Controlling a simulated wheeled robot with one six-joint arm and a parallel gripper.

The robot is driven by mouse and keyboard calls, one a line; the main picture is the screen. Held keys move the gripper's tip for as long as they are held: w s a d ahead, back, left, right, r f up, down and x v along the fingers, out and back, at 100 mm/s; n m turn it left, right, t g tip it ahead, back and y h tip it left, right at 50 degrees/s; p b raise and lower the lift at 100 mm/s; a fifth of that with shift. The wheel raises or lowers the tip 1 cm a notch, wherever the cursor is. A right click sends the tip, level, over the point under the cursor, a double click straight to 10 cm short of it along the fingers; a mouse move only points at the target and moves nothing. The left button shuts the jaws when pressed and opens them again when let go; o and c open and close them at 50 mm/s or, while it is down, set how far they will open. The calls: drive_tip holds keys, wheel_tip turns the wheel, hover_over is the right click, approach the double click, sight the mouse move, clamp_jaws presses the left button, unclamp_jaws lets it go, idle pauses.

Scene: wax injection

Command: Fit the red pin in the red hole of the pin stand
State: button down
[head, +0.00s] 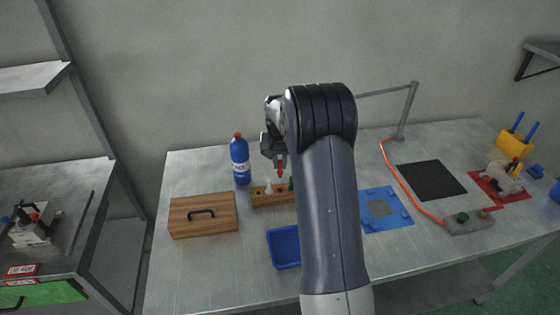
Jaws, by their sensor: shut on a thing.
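The pin stand (262,200) is a small wooden block on the table, partly hidden on its right by my arm. A pale pin (268,188) stands upright in it, and a green pin (291,184) shows at its right. My gripper (276,158) is above the stand, shut on the red pin (281,171). The pin points down, with its lower end showing below the jaws and apart from the stand as far as I can tell. The red hole cannot be made out at this size.
A blue bottle (239,160) stands behind and left of the stand. A wooden box with a black handle (203,226) is at the left and a blue tray (283,261) in front. A blue plate (394,219) and an orange cable (398,176) lie right of my arm.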

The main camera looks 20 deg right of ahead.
sight(280, 172)
drive_tip(key=shift+f+b, duration=1.5)
drive_tip(key=shift+f, duration=1.05)
drive_tip(key=shift+f+b, duration=1.1)
drive_tip(key=shift+f, duration=0.4)
drive_tip(key=c, duration=1.3)
unclamp_jaws()
drive_tip(key=shift+c, duration=0.2)
drive_tip(key=shift+r, duration=0.15)
drive_tip(key=r, duration=0.3)
drive_tip(key=r+b, duration=0.1)
drive_tip(key=r, duration=0.3)
drive_tip(key=s+r, duration=0.1)
drive_tip(key=r, duration=0.2)
drive_tip(key=shift+s+a+r, duration=0.1)
drive_tip(key=shift+a+r, duration=0.15)
drive_tip(key=shift+a, duration=0.05)
drive_tip(key=f, duration=0.7)
drive_tip(key=w+f+p, duration=0.1)
drive_tip(key=f, duration=0.2)
drive_tip(key=shift+d+f, duration=0.25)
drive_tip(key=shift+f, duration=0.05)
drive_tip(key=shift+w, duration=0.1)
